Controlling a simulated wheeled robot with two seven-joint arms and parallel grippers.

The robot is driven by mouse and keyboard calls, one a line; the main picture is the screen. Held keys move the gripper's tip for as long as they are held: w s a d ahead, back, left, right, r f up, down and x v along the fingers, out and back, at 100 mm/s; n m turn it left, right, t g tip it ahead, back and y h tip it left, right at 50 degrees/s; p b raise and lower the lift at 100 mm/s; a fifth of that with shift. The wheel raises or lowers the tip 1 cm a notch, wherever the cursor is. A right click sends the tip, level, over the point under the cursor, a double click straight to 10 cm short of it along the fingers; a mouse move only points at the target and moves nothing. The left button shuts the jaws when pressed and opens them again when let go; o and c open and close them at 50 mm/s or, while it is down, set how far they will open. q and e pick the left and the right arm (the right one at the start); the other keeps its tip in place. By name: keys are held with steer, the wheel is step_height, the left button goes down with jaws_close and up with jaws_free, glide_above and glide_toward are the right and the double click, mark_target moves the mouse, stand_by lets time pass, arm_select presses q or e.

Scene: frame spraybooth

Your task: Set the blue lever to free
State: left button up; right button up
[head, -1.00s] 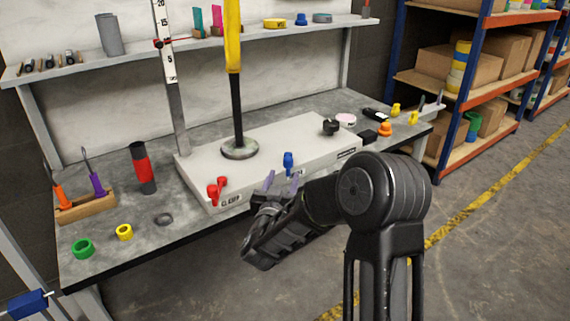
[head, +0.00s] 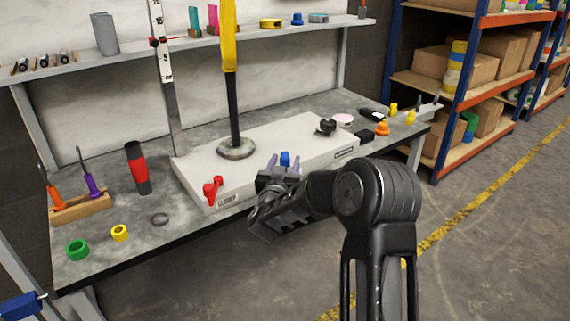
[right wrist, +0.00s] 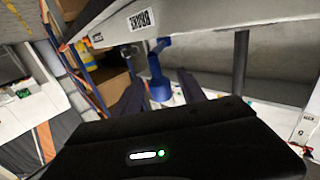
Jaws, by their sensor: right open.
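The blue lever (head: 285,158) is on the front side of the white machine block (head: 300,135); its top shows between the fingertips of my right gripper, and the gripper hides its lower part. My right gripper (head: 282,164) is open. In the right wrist view the blue lever (right wrist: 159,82) stands between the two dark fingers (right wrist: 161,92), with gaps on both sides. The lever's marked settings are not legible. My left gripper is not in view.
A red lever (head: 212,188) is at the block's left front corner. A black knob (head: 326,126) is on its top right, and a yellow and black column (head: 232,95) rises from it. Loose rings and a tool holder (head: 82,207) are on the bench at left.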

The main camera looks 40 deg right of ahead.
jaws_close()
stand_by(0.4)
stand_by(0.9)
